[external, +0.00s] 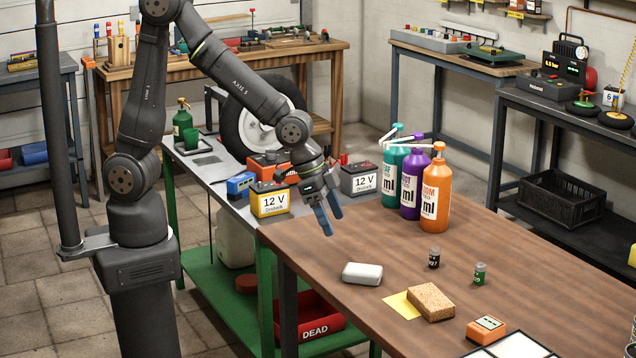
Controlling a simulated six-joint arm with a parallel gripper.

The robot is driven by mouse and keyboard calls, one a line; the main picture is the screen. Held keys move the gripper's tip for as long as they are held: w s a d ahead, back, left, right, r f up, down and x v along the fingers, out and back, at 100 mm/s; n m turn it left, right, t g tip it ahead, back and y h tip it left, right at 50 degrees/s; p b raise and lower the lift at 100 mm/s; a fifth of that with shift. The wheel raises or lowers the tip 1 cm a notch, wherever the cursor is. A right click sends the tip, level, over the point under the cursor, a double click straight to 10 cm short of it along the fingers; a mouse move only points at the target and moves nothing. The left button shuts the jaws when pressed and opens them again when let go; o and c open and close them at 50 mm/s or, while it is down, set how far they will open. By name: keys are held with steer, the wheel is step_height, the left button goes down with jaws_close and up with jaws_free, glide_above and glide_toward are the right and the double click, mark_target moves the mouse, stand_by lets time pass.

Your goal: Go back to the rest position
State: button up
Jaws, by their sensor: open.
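My gripper (329,220) is in the middle of the external view, above the left end of the brown wooden table (510,275). Its two blue fingers point down and stand apart, with nothing between them. The fingertips appear to hang clear of the table top. My arm rises from its base at the left and reaches over to the right.
A yellow battery (270,203) and a grey battery (360,181) stand near my gripper. Teal (394,175), purple (411,185) and orange (436,200) bottles stand to the right. A white block (362,274) and a sponge (430,302) lie in front.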

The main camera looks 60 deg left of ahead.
steer(key=x, duration=1.2)
steer(key=shift+f, duration=0.1)
steer(key=shift+r, duration=0.3)
steer(key=r, duration=0.4)
steer(key=shift+s+d, duration=0.1)
steer(key=shift+s, duration=0.15)
steer(key=s+d+r, duration=0.4)
steer(key=s+r, duration=0.2)
steer(key=s, duration=0.4)
steer(key=n, duration=0.2)
glide_toward(354, 267)
steer(key=w+a+r, duration=0.3)
steer(key=r, duration=0.1)
steer(key=w+a+r+n+y, duration=0.1)
steer(key=w+a+n, duration=0.1)
steer(key=w+a, duration=0.7)
steer(key=a, duration=0.3)
steer(key=shift+w+a+r+t, duration=0.25)
steer(key=shift+w+t, duration=0.1)
steer(key=shift+t, duration=0.05)
steer(key=shift+o, duration=0.4)
